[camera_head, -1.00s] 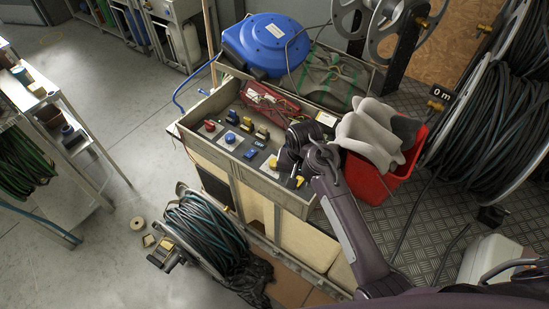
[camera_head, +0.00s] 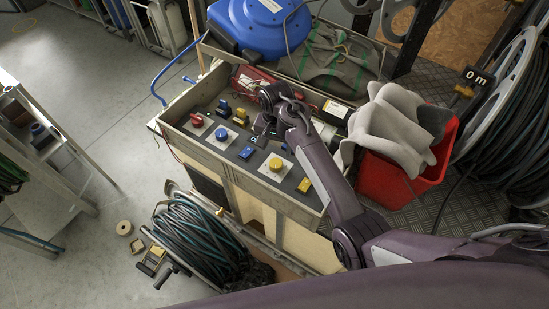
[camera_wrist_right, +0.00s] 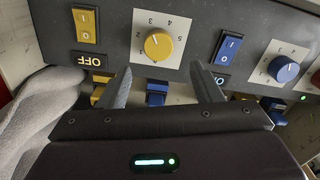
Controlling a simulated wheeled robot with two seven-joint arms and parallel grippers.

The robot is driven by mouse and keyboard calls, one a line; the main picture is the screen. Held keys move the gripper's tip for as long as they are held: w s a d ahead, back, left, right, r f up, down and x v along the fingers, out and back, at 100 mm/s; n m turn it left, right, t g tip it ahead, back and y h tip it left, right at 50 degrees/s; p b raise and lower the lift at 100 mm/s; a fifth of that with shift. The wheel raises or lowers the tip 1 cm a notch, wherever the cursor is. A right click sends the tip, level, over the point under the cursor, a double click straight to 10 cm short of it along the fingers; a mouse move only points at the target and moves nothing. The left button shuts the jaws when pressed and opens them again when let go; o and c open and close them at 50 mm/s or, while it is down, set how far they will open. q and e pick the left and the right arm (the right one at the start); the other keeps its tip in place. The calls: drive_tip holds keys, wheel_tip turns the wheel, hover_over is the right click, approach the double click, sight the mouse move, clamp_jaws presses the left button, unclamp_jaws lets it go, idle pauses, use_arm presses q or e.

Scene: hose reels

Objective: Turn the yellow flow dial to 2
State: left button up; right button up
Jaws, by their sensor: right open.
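The yellow flow dial (camera_head: 275,163) sits on a white numbered plate (camera_head: 268,174) on the grey control panel, uncovered in the head view. In the right wrist view the yellow dial (camera_wrist_right: 158,46) lies just beyond my fingertips, with small numbers around it; I cannot read its pointer surely. My right gripper (camera_head: 262,128) is behind the dial, over the panel's middle, apart from it. In the right wrist view my right gripper (camera_wrist_right: 163,80) is open, with nothing between its fingers. My left gripper is not in view.
A blue dial (camera_head: 221,135), a red dial (camera_head: 197,120), a blue switch (camera_head: 246,152) and a yellow switch (camera_head: 305,184) are near the yellow dial. A red bin (camera_head: 400,180) with grey cloth (camera_head: 395,125) stands right of the panel. A hose reel (camera_head: 195,235) is below.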

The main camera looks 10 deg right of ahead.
sight(276, 162)
wheel_tip(276, 162, down, 7)
drive_tip(key=shift+s+f+p, duration=0.1)
drive_tip(key=shift+f+p, duration=0.05)
drive_tip(key=shift+p, duration=0.2)
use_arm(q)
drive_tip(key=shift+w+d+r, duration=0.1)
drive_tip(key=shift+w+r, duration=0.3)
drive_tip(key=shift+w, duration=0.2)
use_arm(e)
drive_tip(key=c, duration=1)
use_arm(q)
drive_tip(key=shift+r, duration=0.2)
